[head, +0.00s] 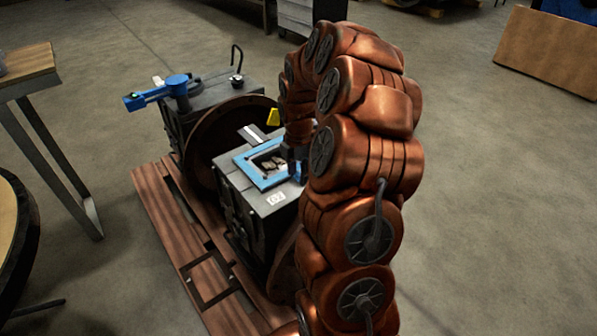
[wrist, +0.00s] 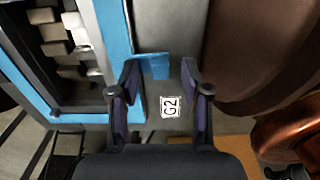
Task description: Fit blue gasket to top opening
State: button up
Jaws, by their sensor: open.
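The blue gasket (head: 249,174) is a square frame on top of the dark engine block (head: 262,205), around the top opening (head: 268,160). In the wrist view the gasket (wrist: 114,32) borders the opening (wrist: 75,45), where metal parts show inside. A short blue tab (wrist: 155,66) sticks out from its side. My gripper (wrist: 160,70) is open, with its fingertips on either side of this tab and the left one close to the gasket's edge. I cannot tell whether the gasket lies fully flush. In the head view my arm hides most of the gripper.
A label reading G2 (wrist: 171,107) is on the block below the fingers. A large brown disc (head: 207,145) stands behind the block, with a blue-topped tool (head: 160,91) beyond it. The block sits on a wooden pallet (head: 185,255). A table (head: 28,70) stands at left.

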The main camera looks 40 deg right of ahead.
notch_tip(320, 180, up, 12)
dwell(0.6)
dwell(0.5)
